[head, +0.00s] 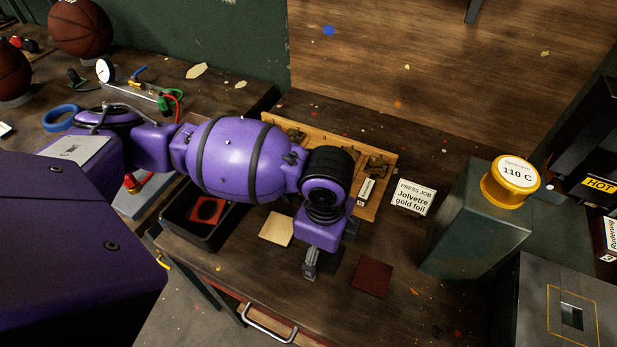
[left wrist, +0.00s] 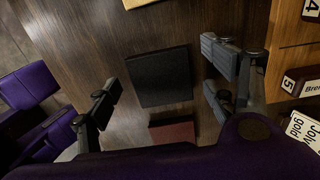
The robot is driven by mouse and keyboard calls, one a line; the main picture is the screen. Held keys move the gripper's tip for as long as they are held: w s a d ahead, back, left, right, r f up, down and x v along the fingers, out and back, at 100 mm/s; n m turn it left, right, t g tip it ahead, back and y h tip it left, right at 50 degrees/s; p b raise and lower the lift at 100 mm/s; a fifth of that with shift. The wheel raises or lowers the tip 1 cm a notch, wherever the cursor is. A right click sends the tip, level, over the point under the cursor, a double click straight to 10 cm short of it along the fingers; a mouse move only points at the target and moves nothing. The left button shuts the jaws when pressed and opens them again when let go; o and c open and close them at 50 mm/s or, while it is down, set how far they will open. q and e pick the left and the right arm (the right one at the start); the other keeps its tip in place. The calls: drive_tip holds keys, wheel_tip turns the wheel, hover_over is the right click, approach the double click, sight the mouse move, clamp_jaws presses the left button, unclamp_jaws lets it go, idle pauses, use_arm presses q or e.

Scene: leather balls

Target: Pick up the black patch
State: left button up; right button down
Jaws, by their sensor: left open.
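The black patch (left wrist: 160,77) is a flat dark square on the wooden bench in the left wrist view. My left gripper (left wrist: 163,74) is open above it, with one finger on each side of the patch in that view. The fingers look apart from the patch, and nothing is between them. In the head view my left gripper (head: 310,268) points down over the bench between a tan patch (head: 276,228) and a dark red patch (head: 372,277), and hides most of the black patch. My right gripper is not in view.
A black tray (head: 180,228) holding a red piece stands left of the tan patch. A wooden board (head: 385,152) with small brass pieces lies behind my arm. A card (head: 413,197) and a metal block with a yellow 110 C cap (head: 510,182) stand right. The front bench is mostly clear.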

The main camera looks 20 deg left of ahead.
use_arm(q)
drive_tip(key=shift+w+r, duration=0.1)
drive_tip(key=shift+r, duration=0.05)
drive_tip(key=c, duration=1.3)
drive_tip(key=shift+o, duration=0.2)
